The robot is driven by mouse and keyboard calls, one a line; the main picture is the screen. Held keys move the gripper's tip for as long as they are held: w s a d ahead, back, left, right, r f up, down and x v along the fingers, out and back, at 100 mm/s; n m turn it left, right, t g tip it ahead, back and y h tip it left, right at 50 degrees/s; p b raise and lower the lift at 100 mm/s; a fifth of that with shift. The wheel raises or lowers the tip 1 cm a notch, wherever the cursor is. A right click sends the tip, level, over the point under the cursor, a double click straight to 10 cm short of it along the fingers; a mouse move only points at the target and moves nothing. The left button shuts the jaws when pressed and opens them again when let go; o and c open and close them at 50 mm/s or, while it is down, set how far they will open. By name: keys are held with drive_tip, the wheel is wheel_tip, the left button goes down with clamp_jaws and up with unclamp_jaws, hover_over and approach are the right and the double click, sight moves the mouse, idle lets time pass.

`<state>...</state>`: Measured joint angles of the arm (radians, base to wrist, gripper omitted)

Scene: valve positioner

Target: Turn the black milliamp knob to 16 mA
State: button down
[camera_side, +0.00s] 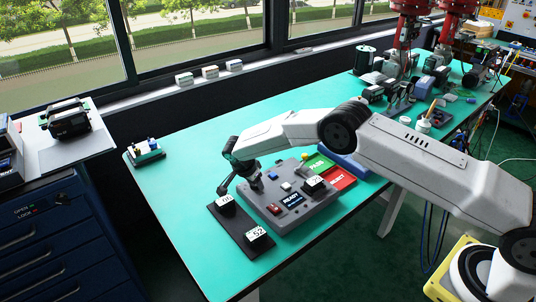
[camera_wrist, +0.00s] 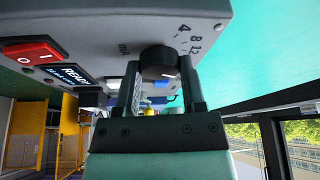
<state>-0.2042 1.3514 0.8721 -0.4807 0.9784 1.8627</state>
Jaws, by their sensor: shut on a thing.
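The grey positioner box (camera_side: 318,216) lies on the green table in the side view. My gripper (camera_side: 254,184) reaches down to the box's far left part and hides the knob there. In the wrist view the black milliamp knob (camera_wrist: 157,62) sits between the two fingers of my gripper (camera_wrist: 160,75), which is shut on it.
A red rocker switch (camera_wrist: 30,50) is on the box. A black labelled block (camera_side: 314,184) sits on the box; two more stand on a dark mat (camera_side: 232,236) at its left. Green (camera_side: 318,163) and red (camera_side: 340,179) pads lie behind. The table's left part is mostly clear.

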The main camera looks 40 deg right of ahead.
sight(248, 194)
drive_tip(key=shift+s+a+f, duration=0.1)
drive_tip(key=shift+c, duration=0.9)
unclamp_jaws()
drive_tip(key=shift+a+r, duration=0.15)
drive_tip(key=shift+r, duration=0.5)
drive_tip(key=v, duration=0.6)
drive_tip(key=shift+r, duration=0.25)
drive_tip(key=shift+a, duration=0.1)
